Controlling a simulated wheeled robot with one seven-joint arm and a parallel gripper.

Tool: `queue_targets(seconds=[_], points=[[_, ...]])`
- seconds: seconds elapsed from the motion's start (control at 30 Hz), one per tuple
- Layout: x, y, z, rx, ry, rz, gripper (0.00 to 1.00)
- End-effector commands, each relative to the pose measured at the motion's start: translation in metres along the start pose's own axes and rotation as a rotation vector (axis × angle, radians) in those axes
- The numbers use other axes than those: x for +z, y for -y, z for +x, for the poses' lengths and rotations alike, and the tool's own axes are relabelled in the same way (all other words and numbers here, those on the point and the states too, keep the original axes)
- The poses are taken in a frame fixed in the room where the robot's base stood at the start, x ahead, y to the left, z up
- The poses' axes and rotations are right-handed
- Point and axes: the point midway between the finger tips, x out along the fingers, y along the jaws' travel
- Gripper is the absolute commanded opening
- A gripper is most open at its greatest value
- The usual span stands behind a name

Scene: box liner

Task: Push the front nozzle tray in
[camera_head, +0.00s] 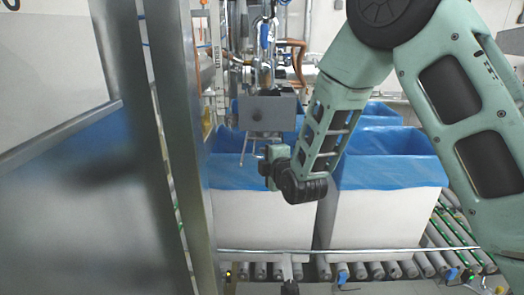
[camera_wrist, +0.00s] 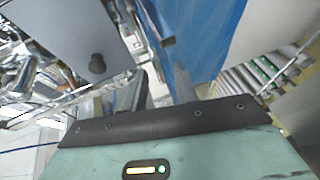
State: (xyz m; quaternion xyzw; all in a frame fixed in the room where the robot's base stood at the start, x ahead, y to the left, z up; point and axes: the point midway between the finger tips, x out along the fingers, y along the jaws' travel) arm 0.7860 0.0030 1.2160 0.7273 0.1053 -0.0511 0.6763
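The front nozzle tray (camera_head: 268,112) appears to be the grey box hanging in front of the pipework, above the blue-lined box. In the wrist view a grey panel with a dark round knob (camera_wrist: 97,64) fills the upper left; it seems to be part of the tray. My gripper (camera_head: 262,157) is just below the tray in the head view, apart from it as far as I can see. In the wrist view its two fingers (camera_wrist: 162,92) stand apart with a narrow gap and nothing visible between them. The tray's far side is hidden.
White boxes with blue liners (camera_head: 375,172) stand on a roller conveyor (camera_head: 385,268). Thin rods (camera_head: 244,150) hang below the tray, close to my gripper. A metal post (camera_head: 185,150) stands at the left. My arm covers part of the right side.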

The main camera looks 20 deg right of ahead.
Motion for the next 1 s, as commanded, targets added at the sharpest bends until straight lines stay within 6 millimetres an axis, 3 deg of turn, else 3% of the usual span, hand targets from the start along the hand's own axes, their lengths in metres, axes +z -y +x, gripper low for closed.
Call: queue_targets(seconds=[0.2,0.53,0.57,0.67,0.87,1.0], points=[[-0.001,-0.001,0.021,0.0,0.0,0.0,0.29],[-0.001,0.0,0.025,0.0,0.0,0.0,0.29],[-0.001,0.0,0.025,0.0,0.0,0.0,0.26],[-0.001,0.0,0.025,0.0,0.0,0.0,0.0],[0.001,0.0,0.028,0.0,0.0,0.0,0.0],[0.008,-0.003,0.048,0.005,-0.001,0.002,0.0]])
